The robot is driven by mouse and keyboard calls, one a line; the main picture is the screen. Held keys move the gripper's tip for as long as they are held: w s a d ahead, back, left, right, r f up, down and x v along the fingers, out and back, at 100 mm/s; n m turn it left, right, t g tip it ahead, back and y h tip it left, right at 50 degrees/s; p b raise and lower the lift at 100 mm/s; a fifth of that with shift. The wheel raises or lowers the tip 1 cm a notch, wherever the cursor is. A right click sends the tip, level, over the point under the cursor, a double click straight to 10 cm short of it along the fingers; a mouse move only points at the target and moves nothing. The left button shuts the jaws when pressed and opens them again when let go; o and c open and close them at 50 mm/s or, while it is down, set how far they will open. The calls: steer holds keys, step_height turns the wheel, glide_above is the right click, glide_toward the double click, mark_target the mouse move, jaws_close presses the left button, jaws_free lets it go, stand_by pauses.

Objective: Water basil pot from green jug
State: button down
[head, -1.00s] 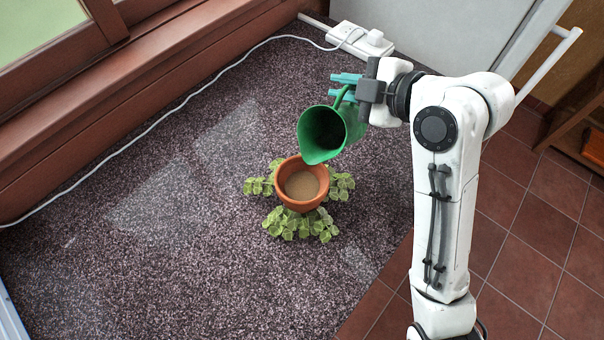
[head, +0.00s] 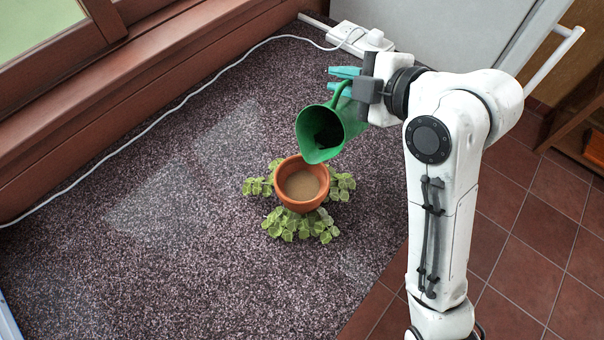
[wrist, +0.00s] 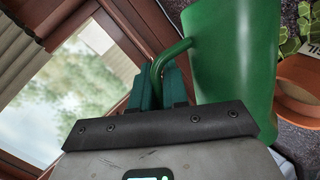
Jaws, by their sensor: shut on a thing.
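The green jug (head: 342,128) is tilted with its mouth and spout toward the lower left, above the upper right of the basil pot. My gripper (head: 346,82) is shut on the jug's handle. In the wrist view the jug (wrist: 235,60) fills the upper right, its handle between the teal fingers (wrist: 160,88). The terracotta basil pot (head: 302,206) stands on the speckled surface with brown content inside and green leaves around its base. No stream shows between spout and pot. In the wrist view the pot (wrist: 298,88) shows at the right edge, with a white label partly visible.
A white power strip (head: 362,38) lies behind the jug, its white cable (head: 165,118) running along the wooden window ledge (head: 150,75). The speckled surface (head: 120,260) left of the pot is clear. A white panel with a bar handle stands at the back right.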

steer(key=shift+s+a+r+n+t+b, duration=0.15)
steer(key=shift+r+n+t+b, duration=0.25)
steer(key=shift+r, duration=0.25)
stand_by(1.1)
steer(key=shift+w+d+f+p, duration=0.1)
steer(key=shift+w+d+p, duration=0.1)
steer(key=shift+p, duration=0.3)
steer(key=f+m, duration=0.1)
steer(key=w+f+m+g+p, duration=0.1)
steer(key=d+f+g+y, duration=0.1)
steer(key=f, duration=0.1)
steer(key=shift+w+m+p, duration=0.3)
steer(key=shift+m+p, duration=0.05)
steer(key=shift+m, duration=0.05)
steer(key=shift+f+g, duration=0.4)
steer(key=shift+f, duration=0.05)
steer(key=shift+w+d+f+m, duration=0.2)
steer(key=shift+f+m, duration=0.1)
steer(key=shift+f, duration=0.1)
